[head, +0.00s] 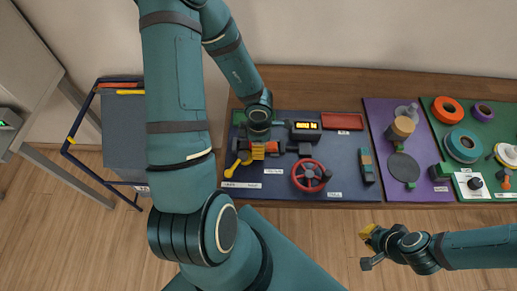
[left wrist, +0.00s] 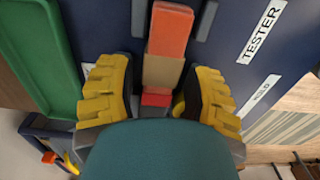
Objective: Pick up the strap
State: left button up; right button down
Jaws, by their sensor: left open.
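The strap is most likely the flat orange-red strip with a tan band (left wrist: 168,40) in the left wrist view; no label names it. It lies along a grey block on the dark blue board. In the head view its orange-red end (head: 272,147) shows beside the yellow fingers. My left gripper (head: 258,151) is over it. In the left wrist view my left gripper (left wrist: 158,98) is open, with one yellow finger on each side of the strip and gaps between. My right gripper (head: 367,248) is open and empty, in front of the table edge.
The blue board (head: 290,190) also holds a red handwheel (head: 308,176), a display box (head: 306,127), a red tray (head: 342,121) and a yellow-handled lever (head: 236,165). Purple (head: 440,160) and green boards lie right. A dark cart (head: 122,125) stands left.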

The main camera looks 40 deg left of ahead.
pick_arm(q)
jog(key=shift+f, duration=0.1)
grip_shut()
dwell(0.3)
notch_tip(320, 180, up, 10)
jog(key=p, duration=0.7)
